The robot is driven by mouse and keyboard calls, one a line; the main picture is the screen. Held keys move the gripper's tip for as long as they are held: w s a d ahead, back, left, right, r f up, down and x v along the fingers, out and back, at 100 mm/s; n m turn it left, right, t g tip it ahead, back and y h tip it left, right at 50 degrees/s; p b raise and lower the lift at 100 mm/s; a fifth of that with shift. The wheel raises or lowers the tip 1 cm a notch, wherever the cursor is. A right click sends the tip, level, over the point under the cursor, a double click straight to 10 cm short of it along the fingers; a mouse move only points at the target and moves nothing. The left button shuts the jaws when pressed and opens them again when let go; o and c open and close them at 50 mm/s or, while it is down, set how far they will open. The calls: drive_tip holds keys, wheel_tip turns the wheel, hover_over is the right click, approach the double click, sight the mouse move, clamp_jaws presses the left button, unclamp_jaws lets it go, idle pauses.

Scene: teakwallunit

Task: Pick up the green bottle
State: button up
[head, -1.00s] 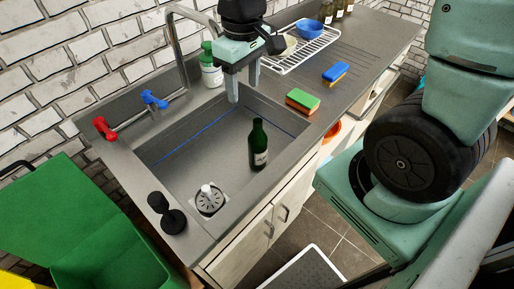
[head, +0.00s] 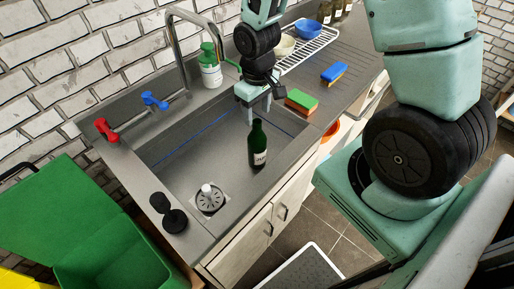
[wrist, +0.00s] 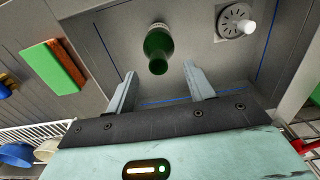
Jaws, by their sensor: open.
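The green bottle (head: 258,146) stands upright in the sink basin, with a pale label low on its front. In the wrist view the bottle (wrist: 158,45) is seen from above, its neck toward me, just beyond the fingertips and between their lines. My gripper (head: 258,113) is open and empty, just above and behind the bottle's neck in the head view. I cannot tell the exact gap between the fingertips and the bottle.
The sink (head: 172,168) has a drain with a white plug (head: 208,192). A tall tap (head: 176,50) and a green-capped white bottle (head: 211,70) stand behind. A green-and-orange sponge (head: 301,101), a blue-and-yellow brush (head: 334,72) and a dish rack (head: 310,46) lie to the right.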

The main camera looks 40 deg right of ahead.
sight(257, 123)
drive_tip(key=shift+w+d+f+p, duration=0.1)
drive_tip(key=shift+f+p, duration=0.3)
drive_tip(key=shift+f, duration=0.95)
drive_tip(key=shift+w+d+f+p, duration=0.1)
drive_tip(key=shift+f+p, duration=0.25)
drive_tip(key=shift+f, duration=1)
clamp_jaws()
